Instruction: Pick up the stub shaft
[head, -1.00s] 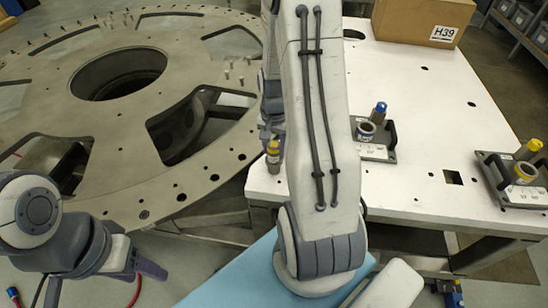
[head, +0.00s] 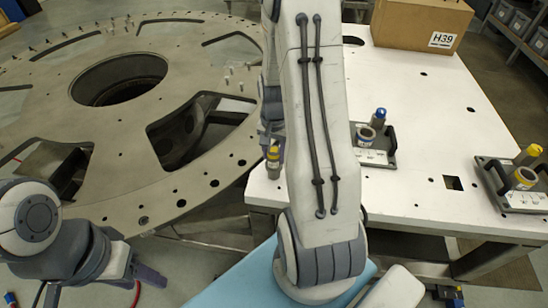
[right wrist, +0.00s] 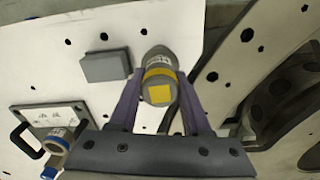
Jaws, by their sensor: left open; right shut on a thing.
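A grey stub shaft with a yellow band (head: 273,155) hangs upright in my right gripper (head: 271,137), at the table's left edge beside the turret plate (head: 110,135). In the right wrist view the same shaft (right wrist: 158,75) shows its yellow-marked end between the two purple fingers, which are shut on it. The right forearm hides part of the table in the head view. My left gripper (head: 148,274) is open and empty at the lower left, away from the shaft.
A white table (head: 415,90) carries a fixture with a blue-capped shaft and ring (head: 375,145), a fixture with yellow-marked parts (head: 515,185) and a cardboard box (head: 422,22). The wrist view shows a grey block (right wrist: 106,66). The plate has large openings.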

